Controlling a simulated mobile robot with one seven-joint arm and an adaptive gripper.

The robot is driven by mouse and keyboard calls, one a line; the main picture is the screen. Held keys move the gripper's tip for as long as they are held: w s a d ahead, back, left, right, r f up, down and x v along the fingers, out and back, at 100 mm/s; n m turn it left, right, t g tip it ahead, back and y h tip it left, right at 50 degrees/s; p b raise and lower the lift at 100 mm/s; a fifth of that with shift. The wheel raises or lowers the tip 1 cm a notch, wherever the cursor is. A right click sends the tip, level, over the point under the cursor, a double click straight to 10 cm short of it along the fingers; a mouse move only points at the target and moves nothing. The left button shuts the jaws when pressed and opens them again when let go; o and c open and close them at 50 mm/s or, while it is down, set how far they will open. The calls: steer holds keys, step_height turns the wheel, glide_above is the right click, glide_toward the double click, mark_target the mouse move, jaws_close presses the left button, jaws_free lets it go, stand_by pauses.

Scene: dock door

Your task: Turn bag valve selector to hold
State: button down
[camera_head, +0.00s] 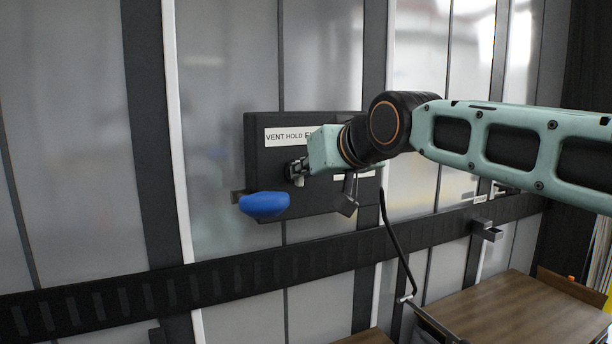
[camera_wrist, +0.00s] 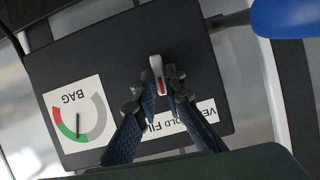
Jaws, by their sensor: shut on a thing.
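The bag valve panel (camera_head: 262,165) is a black box on the dock door, with a white label (camera_head: 285,136) reading VENT, HOLD and a partly hidden third word. My gripper (camera_head: 298,170) is at the panel's face below the label. In the wrist view my gripper (camera_wrist: 162,88) is shut on the selector (camera_wrist: 156,66), a small light-grey lever with a red mark. The red-marked end points toward the label (camera_wrist: 163,122), which appears upside down there. The fingers cover part of the label, so I cannot tell exactly which word the lever points to.
A blue handle (camera_head: 264,205) sticks out at the panel's lower left, close to my gripper. A BAG gauge (camera_wrist: 78,115) is on the panel. A dark rail (camera_head: 130,297) crosses the door below. A wooden surface (camera_head: 500,315) lies at the lower right.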

steer(key=shift+n, duration=0.3)
stand_by(0.4)
steer(key=c, duration=2)
jaws_free()
steer(key=v, duration=1.2)
steer(key=shift+s+a, duration=0.1)
steer(key=shift+a, duration=0.1)
